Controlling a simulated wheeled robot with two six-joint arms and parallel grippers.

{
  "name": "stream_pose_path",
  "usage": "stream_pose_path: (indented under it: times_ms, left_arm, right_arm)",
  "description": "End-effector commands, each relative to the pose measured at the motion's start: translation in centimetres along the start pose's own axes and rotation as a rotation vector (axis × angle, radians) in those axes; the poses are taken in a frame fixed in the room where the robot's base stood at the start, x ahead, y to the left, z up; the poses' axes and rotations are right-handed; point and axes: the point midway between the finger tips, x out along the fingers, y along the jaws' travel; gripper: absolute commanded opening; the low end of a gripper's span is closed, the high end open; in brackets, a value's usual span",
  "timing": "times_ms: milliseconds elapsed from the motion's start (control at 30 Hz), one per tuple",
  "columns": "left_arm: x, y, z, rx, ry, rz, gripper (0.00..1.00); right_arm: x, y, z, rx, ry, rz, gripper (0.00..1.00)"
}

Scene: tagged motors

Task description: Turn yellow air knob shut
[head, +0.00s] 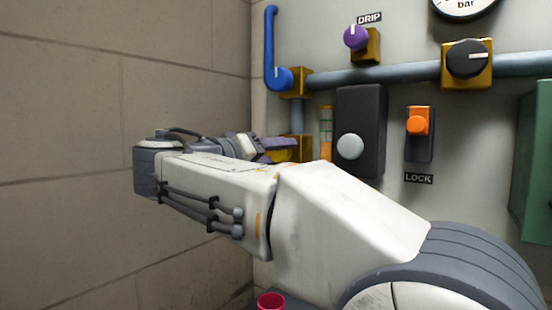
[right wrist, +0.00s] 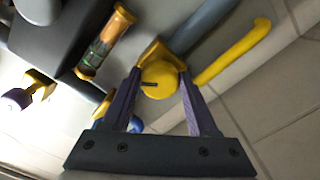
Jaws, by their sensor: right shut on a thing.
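The yellow knob (right wrist: 158,79) sits on a brass valve body (right wrist: 154,53) in the right wrist view. It has a dark mark on its face. A yellow bent pipe (right wrist: 234,55) runs from beside it to the right. My right gripper (right wrist: 160,74) has a finger on each side of the knob and is shut on it. In the head view, my right gripper (head: 278,148) is at the lower brass valve (head: 303,148), and the arm hides the yellow knob. My left gripper is not in view.
A blue knob (head: 281,78) with a blue bent pipe (head: 270,35) is above. A sight glass (head: 326,120), black box (head: 361,130) and orange lock switch (head: 418,123) are to the right. A purple drip knob (head: 356,38) and black knob (head: 467,59) are higher. A tiled wall (head: 60,130) stands left.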

Motion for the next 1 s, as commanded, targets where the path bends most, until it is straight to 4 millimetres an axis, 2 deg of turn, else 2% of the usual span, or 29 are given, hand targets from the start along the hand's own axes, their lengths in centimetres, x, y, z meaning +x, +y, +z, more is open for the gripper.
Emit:
stream_pose_path:
  times_ms: [600, 1000]
  left_arm:
    - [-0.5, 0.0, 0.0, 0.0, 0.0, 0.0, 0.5]
    - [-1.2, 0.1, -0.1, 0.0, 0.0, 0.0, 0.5]
  right_arm:
    - [0.0, 0.2, -0.3, -0.577, 0.004, 0.001, 0.04]
    - [0.0, 0.2, -0.3, -0.84, 0.004, 0.001, 0.04]
